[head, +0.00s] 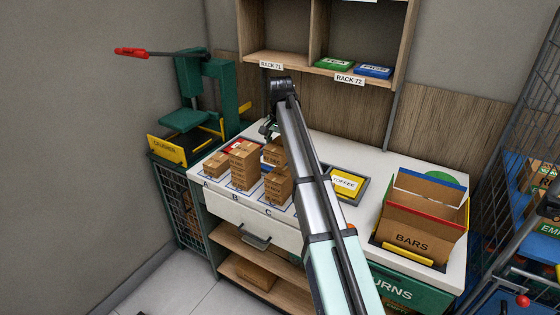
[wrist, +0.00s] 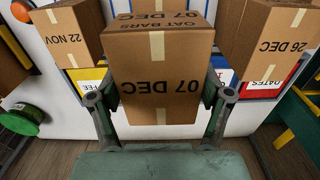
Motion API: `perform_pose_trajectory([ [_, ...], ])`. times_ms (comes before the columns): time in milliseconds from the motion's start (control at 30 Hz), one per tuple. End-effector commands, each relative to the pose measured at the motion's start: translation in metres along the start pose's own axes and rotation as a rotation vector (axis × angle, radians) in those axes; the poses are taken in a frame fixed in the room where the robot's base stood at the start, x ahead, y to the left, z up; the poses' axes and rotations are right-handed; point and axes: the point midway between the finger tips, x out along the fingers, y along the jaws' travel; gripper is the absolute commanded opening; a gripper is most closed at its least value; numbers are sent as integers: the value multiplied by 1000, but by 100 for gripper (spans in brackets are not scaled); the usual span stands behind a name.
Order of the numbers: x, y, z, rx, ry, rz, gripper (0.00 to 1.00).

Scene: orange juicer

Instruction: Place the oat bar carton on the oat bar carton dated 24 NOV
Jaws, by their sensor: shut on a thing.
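In the wrist view an oat bar carton (wrist: 158,65) is held between the two fingers of my gripper (wrist: 160,98). It is brown with pale tape and reads OAT BARS and 07 DEC upside down. In the head view my gripper (head: 268,130) is above the back part of the counter, partly behind my arm. A carton reading 22 NOV (wrist: 68,35) is at the left of the wrist view, and one reading 26 DEC (wrist: 272,38) is at the right. In the head view cartons stand near A (head: 214,165), B (head: 243,165) and C (head: 278,187). I cannot read a 24 NOV date.
The white counter (head: 372,208) carries a TOFFEE tray (head: 345,184) and an open BARS box (head: 412,243) at the right. A green crusher (head: 190,120) stands at the left. A wooden shelf (head: 300,66) hangs behind. My arm hides part of the counter.

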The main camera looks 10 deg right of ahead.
Motion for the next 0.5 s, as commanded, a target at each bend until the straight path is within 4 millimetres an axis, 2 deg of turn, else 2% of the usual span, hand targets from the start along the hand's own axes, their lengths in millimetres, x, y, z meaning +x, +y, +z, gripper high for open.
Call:
perform_pose_trajectory([
  [100,16,1,1,0,-1,1,35],
  [367,32,0,0,0,0,0,35],
  [500,49,1,1,0,-2,2,35],
])
